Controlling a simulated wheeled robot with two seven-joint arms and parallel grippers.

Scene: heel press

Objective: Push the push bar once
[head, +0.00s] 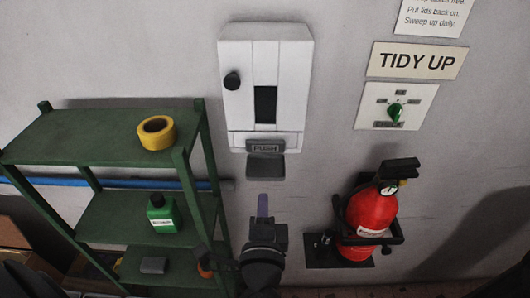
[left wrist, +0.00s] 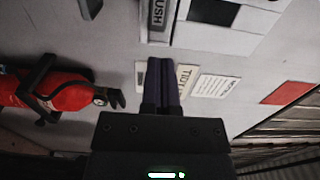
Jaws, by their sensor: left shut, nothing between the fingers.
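A white wall dispenser (head: 290,80) hangs on the grey wall, with a dark window and a round black knob on its left side. Its grey push bar (head: 265,146), lettered PUSH, crosses the lower front, above a dark tray (head: 265,167). In the left wrist view the push bar (left wrist: 158,18) shows sideways at the top edge, partly cut off. My left gripper (head: 262,198) is shut and empty, its purple-grey fingers below the tray in the head view. In the wrist view its fingertips (left wrist: 162,64) appear apart from the bar. My right gripper is not in view.
A green shelf (head: 100,130) with yellow tape (head: 156,132) and a green bottle (head: 162,213) stands left. A red fire extinguisher (head: 370,215) hangs on the right. A switch plate (head: 397,106) and a TIDY UP sign (head: 418,61) are on the wall.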

